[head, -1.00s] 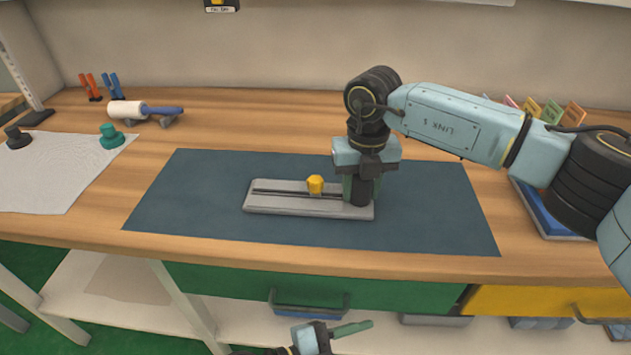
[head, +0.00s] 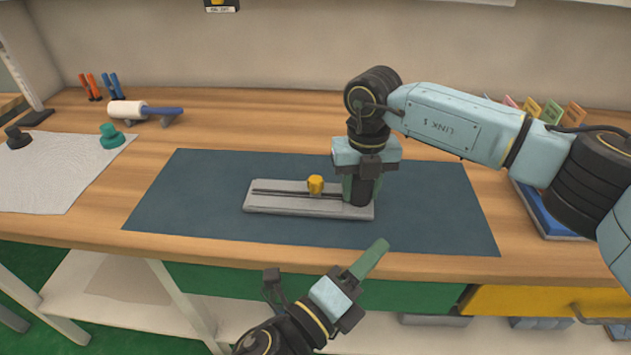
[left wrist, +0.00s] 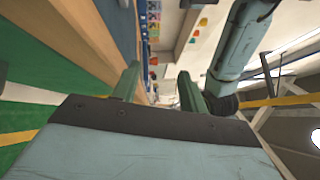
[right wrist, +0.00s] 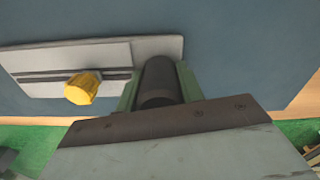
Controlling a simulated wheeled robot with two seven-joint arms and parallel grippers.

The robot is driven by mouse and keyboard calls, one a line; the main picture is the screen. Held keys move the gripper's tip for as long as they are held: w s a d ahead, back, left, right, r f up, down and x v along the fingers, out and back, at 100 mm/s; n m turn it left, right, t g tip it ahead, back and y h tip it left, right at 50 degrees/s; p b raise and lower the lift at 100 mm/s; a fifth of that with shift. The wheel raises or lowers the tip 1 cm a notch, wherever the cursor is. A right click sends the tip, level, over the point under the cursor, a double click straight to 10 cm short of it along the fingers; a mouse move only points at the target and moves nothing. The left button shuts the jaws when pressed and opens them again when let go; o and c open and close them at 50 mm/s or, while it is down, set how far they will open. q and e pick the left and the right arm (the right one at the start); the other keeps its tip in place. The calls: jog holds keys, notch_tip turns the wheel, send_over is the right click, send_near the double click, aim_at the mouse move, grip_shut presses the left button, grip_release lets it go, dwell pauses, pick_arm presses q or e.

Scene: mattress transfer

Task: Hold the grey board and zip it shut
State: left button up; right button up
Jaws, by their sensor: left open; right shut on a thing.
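The grey board (head: 290,204) lies flat on the dark blue mat, with a dark zip line running along its length. A yellow zip pull (head: 315,184) sits on that line right of the middle; it also shows in the right wrist view (right wrist: 83,88). My right gripper (head: 360,202) points down at the board's right end, shut on a dark cylindrical part (right wrist: 158,80) there. My left gripper (head: 374,258) is open and empty, in front of the table's front edge and below the board. In the left wrist view its fingers (left wrist: 158,88) stand apart with nothing between them.
The blue mat (head: 200,215) is clear around the board. A lint roller (head: 140,110), a green knob (head: 110,135) on a pale cloth (head: 65,165), and orange and blue tools stand at the left. A blue tray (head: 540,215) is at the right, behind my right arm.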

aim_at(313, 187)
pick_arm(q)
jog(key=w+a+m+y, duration=0.1)
jog(key=a+m+t+y, duration=0.1)
jog(key=a, duration=0.1)
jog(key=w+a+m+t+y, duration=0.1)
jog(key=m, duration=0.1)
jog(key=shift+w+a+r+y, duration=0.2)
jog(key=shift+w+r+y, duration=0.1)
jog(key=shift+w+r, duration=0.1)
jog(key=a+m+y, duration=0.1)
jog(key=a, duration=0.1)
jog(key=w+a+m+y, duration=0.1)
jog(key=a+m+y, duration=0.1)
jog(key=a+m+t+y, duration=0.1)
jog(key=shift+w+a+f, duration=0.25)
jog(key=shift+w+a, duration=0.15)
jog(key=shift+w+a+m+y, duration=0.1)
jog(key=shift+a+m+y, duration=0.4)
jog(key=shift+a+m, duration=0.1)
jog(key=shift+w+f, duration=0.1)
jog(key=shift+w, duration=0.4)
jog(key=x, duration=1.1)
grip_shut()
